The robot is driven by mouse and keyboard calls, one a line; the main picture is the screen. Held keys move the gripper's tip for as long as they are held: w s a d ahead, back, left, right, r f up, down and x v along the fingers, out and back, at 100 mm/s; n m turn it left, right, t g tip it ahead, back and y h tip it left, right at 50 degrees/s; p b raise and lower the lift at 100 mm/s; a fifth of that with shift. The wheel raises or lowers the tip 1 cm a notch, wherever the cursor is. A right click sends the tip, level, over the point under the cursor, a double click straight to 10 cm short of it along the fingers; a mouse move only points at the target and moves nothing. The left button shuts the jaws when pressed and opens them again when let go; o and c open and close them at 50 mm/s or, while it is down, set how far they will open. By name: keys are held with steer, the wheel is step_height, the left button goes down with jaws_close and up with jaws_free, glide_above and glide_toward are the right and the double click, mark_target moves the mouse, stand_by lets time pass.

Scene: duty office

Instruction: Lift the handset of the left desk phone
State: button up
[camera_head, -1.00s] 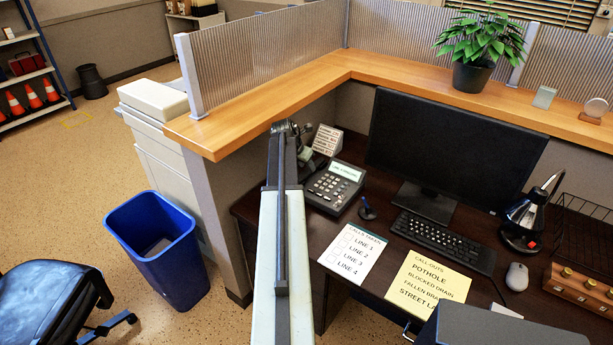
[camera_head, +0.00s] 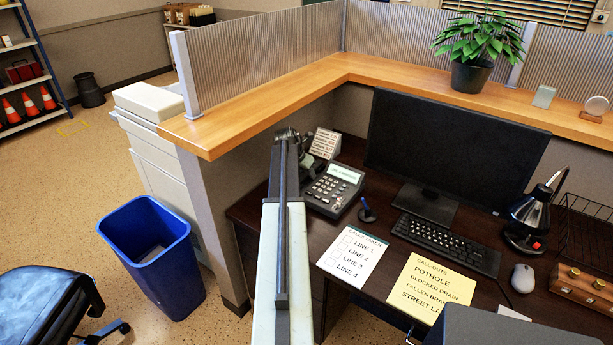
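The desk phone (camera_head: 333,190) stands on the dark desk, left of the monitor, with its keypad and lit display showing. Its handset side, on the left, is mostly hidden behind my arm; a small grey-green piece (camera_head: 306,160) shows just right of the arm's far end, and I cannot tell whether it is the handset or part of my gripper. My arm reaches forward from the bottom centre, its far end over the phone's left side. No second phone is in view.
A wooden ledge (camera_head: 240,113) and partition rise behind and left of the phone. A small card holder (camera_head: 325,143) stands behind it. The monitor (camera_head: 450,150), pen stand (camera_head: 367,211) and call sheet (camera_head: 352,252) are to the right. A blue bin (camera_head: 170,285) stands on the floor.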

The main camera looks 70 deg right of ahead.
jaws_close()
